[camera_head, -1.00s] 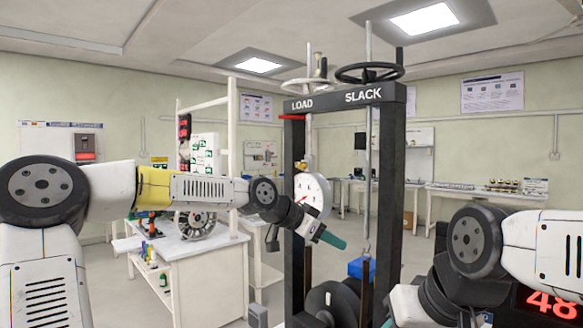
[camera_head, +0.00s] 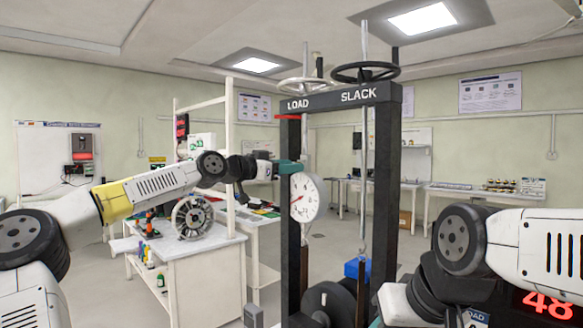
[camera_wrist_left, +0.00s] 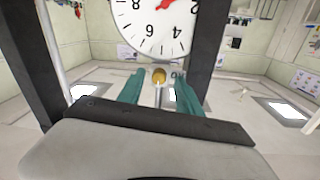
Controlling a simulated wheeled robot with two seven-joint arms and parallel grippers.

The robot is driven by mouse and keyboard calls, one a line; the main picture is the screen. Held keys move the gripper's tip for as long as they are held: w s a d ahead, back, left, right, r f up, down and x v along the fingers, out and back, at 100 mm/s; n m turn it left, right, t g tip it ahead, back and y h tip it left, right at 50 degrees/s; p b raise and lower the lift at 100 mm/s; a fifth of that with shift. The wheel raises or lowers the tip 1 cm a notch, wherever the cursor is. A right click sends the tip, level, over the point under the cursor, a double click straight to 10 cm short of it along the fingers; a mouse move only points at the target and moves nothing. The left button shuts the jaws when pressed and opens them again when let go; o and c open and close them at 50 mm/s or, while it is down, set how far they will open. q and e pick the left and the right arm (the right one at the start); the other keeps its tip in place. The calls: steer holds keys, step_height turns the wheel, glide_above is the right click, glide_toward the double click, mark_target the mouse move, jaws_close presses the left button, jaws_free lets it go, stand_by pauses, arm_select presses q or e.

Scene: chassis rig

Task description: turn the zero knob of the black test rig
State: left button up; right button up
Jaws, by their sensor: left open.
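The black test rig (camera_head: 384,180) stands upright at centre, its crossbar marked LOAD and SLACK. A white round dial (camera_head: 306,198) with a red needle hangs in its frame; it shows upside down in the left wrist view (camera_wrist_left: 150,28). A small brass knob (camera_wrist_left: 159,75) sits at the dial's edge. My left gripper (camera_head: 290,167) is open at the dial's top. In the left wrist view its teal fingers (camera_wrist_left: 160,86) stand either side of the knob, with gaps showing. The knob is hard to make out in the head view. Only a teal sliver of my right gripper (camera_head: 376,322) shows at the bottom edge.
Two handwheels (camera_head: 365,72) top the rig. A blue block (camera_head: 356,268) and dark round weights (camera_head: 328,300) are low in its frame. A white workbench (camera_head: 190,258) stands left behind my left arm. A red number display (camera_head: 548,304) is at lower right.

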arm_select(q)
steer(key=shift+w+d, duration=0.2)
steer(key=shift+d, duration=0.05)
jaws_close()
steer(key=n, duration=0.5)
steer(key=shift+t, duration=0.3)
jaws_free()
steer(key=shift+a, duration=0.1)
